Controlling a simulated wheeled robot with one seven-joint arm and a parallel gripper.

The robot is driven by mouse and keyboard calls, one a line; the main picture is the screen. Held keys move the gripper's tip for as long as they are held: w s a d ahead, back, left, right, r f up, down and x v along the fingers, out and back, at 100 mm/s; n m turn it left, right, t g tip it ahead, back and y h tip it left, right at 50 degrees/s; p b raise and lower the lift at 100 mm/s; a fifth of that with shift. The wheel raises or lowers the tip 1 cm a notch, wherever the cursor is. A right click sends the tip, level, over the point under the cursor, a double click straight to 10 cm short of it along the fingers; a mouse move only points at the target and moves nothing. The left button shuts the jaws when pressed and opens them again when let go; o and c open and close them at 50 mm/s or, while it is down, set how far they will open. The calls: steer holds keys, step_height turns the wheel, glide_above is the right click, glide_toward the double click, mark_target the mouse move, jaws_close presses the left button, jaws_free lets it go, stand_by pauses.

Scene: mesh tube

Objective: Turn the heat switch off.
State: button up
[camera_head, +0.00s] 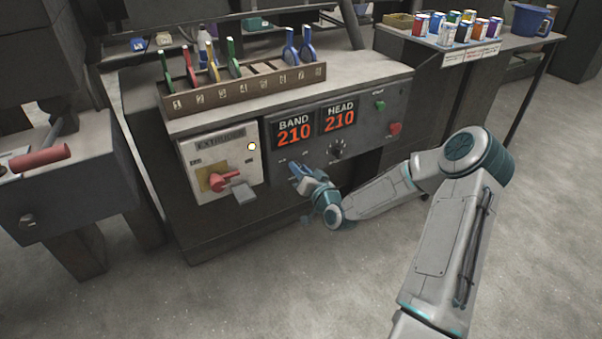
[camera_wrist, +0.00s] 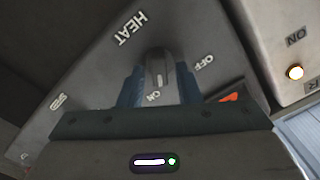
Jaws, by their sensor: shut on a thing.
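The heat switch (camera_wrist: 157,66) is a dark rotary knob on a grey panel, under the word HEAT in the wrist view. Its white mark points toward the ON label, and the OFF label (camera_wrist: 204,63) lies to its right. My gripper (camera_wrist: 158,88) has its blue fingers on either side of the knob and is shut on it. In the head view my gripper (camera_head: 297,170) is at the front of the control panel (camera_head: 373,137), below the BAND display, and hides the switch.
The BAND (camera_head: 294,132) and HEAD (camera_head: 340,116) displays both read 210. A dial (camera_head: 337,151) and a red button (camera_head: 395,129) are to the right. The extruder box (camera_head: 222,165) with a red lever stands left. A tool rack (camera_head: 245,88) sits on top.

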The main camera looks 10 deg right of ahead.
steer(key=n+b, duration=1)
steer(key=b, duration=0.1)
steer(key=n+b, duration=0.5)
steer(key=shift+s+a+f+n+b, duration=0.2)
steer(key=shift+a+n+b, duration=0.1)
steer(key=shift+n, duration=0.1)
steer(key=shift+r, duration=0.1)
steer(key=o, duration=0.6)
steer(key=p+v, duration=0.3)
steer(key=v, duration=1)
steer(key=shift+s+d+r, duration=0.1)
steer(key=shift+s+d, duration=0.05)
steer(key=shift+s, duration=0.2)
